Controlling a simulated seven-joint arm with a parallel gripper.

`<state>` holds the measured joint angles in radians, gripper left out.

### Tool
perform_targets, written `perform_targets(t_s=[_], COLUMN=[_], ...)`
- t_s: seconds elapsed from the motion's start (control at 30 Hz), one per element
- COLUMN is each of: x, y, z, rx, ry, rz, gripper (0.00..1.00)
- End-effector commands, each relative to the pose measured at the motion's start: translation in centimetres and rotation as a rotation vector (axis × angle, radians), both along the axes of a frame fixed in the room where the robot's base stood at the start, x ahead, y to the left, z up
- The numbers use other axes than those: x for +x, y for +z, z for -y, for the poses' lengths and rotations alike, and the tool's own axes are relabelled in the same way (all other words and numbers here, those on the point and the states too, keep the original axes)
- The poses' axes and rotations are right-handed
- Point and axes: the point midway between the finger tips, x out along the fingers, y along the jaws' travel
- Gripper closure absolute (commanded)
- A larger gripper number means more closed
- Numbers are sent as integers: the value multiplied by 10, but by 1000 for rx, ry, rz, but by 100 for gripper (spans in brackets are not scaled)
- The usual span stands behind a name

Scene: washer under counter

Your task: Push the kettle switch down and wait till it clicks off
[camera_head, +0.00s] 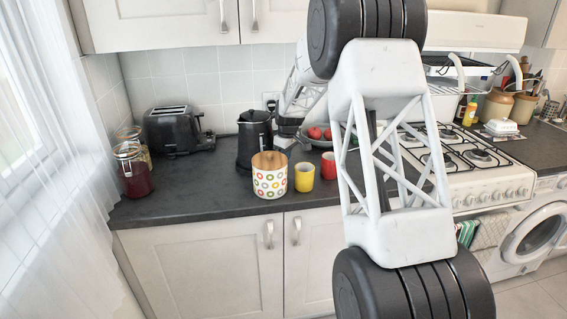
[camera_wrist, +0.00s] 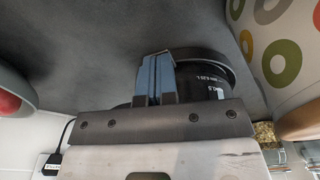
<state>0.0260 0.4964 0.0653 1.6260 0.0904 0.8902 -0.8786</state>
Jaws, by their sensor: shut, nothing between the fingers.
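The black kettle (camera_head: 254,145) stands upright on the dark counter, left of my arm. In the wrist view, its dark body (camera_wrist: 212,84) with white level marks lies behind and beside my gripper, and part of its dark handle or rim curves around the fingertips. My gripper (camera_wrist: 157,72) shows two blue-grey fingers pressed together with nothing between them. They are at the kettle's near side, but whether they touch it is unclear. In the head view, my gripper is close against the kettle's right side, its fingertips hard to make out. The kettle switch cannot be made out in either view.
A patterned canister (camera_head: 269,178), a yellow mug (camera_head: 304,178) and a red mug (camera_head: 328,165) stand in front and right of the kettle. A toaster (camera_head: 178,130) and jars (camera_head: 133,171) stand left.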

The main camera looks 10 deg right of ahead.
Motion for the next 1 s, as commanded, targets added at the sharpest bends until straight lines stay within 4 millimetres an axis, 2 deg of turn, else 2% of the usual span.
perform_targets(t_s=[0.5,0.77,1.0], x=[0,0,-1], y=[-3,-17,-15], z=[0,0,2], rx=[-1,0,0], ry=[0,0,0], rz=[1,0,1], gripper=[100,100,100])
